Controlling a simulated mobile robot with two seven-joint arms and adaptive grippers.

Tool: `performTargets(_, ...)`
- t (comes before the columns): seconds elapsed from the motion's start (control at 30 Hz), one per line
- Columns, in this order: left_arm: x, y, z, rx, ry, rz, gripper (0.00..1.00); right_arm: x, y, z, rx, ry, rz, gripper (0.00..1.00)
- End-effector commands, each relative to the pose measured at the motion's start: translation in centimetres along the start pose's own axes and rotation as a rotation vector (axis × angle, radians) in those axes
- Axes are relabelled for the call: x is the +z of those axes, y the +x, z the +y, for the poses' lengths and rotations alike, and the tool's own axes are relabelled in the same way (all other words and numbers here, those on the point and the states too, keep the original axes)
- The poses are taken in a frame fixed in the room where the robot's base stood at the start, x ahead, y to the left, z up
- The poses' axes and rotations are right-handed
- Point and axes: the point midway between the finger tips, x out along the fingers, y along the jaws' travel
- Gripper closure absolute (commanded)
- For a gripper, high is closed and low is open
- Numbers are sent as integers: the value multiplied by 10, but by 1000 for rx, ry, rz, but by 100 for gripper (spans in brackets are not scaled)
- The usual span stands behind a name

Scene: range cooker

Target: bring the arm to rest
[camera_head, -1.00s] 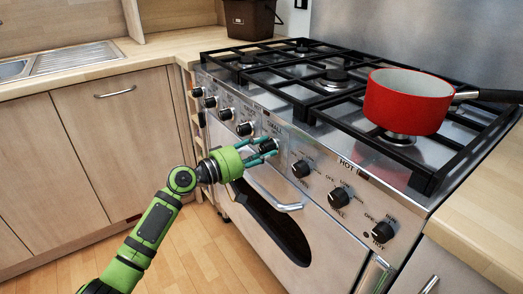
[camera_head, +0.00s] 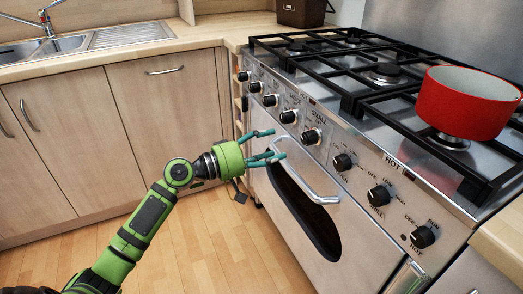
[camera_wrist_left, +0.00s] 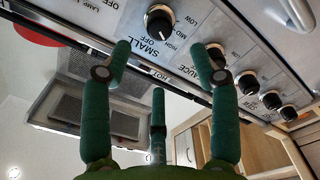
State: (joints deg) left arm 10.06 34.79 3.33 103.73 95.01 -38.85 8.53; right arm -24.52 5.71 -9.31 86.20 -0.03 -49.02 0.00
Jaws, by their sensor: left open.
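My left gripper (camera_head: 268,145) is green with teal fingers. It is open and empty in front of the cooker's control panel (camera_head: 330,137), to the left of the oven handle (camera_head: 306,184). In the left wrist view, the open fingers (camera_wrist_left: 160,75) point up toward the panel, with a black knob (camera_wrist_left: 159,22) marked SMALL beyond them. The fingers look clear of the knobs in the head view. My right gripper is not in view.
A red pan (camera_head: 466,103) sits on the right burner of the range. Wooden cabinets (camera_head: 165,120) and a sink (camera_head: 45,47) are at the left. A dark brown container (camera_head: 300,12) stands on the back counter. The wooden floor (camera_head: 215,235) below the arm is clear.

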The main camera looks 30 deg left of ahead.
Motion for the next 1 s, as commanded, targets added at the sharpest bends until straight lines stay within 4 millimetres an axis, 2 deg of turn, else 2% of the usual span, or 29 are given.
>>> performTargets(0.1,0,-15,0,-1,-2,0,39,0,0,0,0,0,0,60)
performTargets(0.2,0,-21,0,0,0,0,39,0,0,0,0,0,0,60)
performTargets(0.77,1,-22,-2,-4,0,-1,39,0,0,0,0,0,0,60)
performTargets(0.87,14,-21,-21,-48,7,-12,39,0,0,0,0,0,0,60)
performTargets(0.97,43,-21,-63,-150,30,-45,39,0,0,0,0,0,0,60)
performTargets(1.0,60,-23,-84,-204,45,-65,39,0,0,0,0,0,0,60)
